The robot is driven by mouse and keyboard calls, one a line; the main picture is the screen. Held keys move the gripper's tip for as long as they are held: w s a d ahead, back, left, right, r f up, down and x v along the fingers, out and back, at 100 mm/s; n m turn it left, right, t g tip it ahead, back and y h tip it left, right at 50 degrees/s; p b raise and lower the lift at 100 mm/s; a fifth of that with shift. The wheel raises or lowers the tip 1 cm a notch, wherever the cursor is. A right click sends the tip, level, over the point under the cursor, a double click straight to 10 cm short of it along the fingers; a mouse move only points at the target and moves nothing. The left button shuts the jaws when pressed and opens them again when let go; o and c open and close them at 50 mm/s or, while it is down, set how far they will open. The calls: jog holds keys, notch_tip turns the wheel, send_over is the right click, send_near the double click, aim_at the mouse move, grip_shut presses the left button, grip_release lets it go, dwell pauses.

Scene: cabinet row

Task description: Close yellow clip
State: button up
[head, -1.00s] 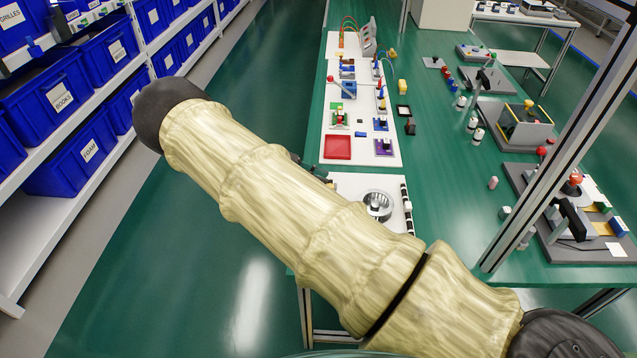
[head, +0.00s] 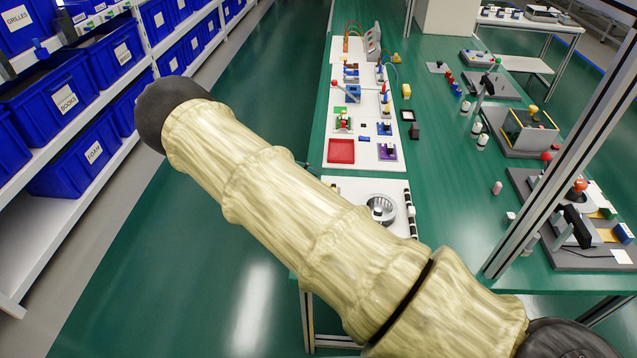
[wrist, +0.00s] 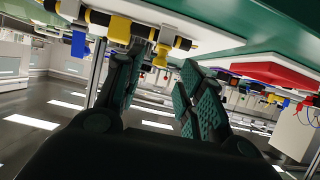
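In the wrist view, my gripper (wrist: 166,58) has its two dark fingers with green pads apart, and nothing is held between them. A yellow clip-like piece (wrist: 162,54) shows beyond the gap between the fingertips, near a black rod with yellow parts (wrist: 119,28) under a pale board edge. I cannot tell whether a finger touches it, or whether the clip is open or shut. The left finger overlaps part of the rod. In the head view my pale arm crosses the picture and hides the gripper; the yellow clip cannot be made out there.
A blue piece (wrist: 78,45) hangs left of the fingers, and a red tray (wrist: 275,72) is at right. In the head view, a white board with a metal bowl (head: 381,208) lies beside my arm on the green table (head: 450,230). Shelves with blue bins (head: 90,152) stand left.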

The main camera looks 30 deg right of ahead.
jog(key=v, duration=0.8)
jog(key=shift+a, duration=0.2)
jog(key=shift+w+r, duration=0.1)
jog(key=shift+r, duration=0.05)
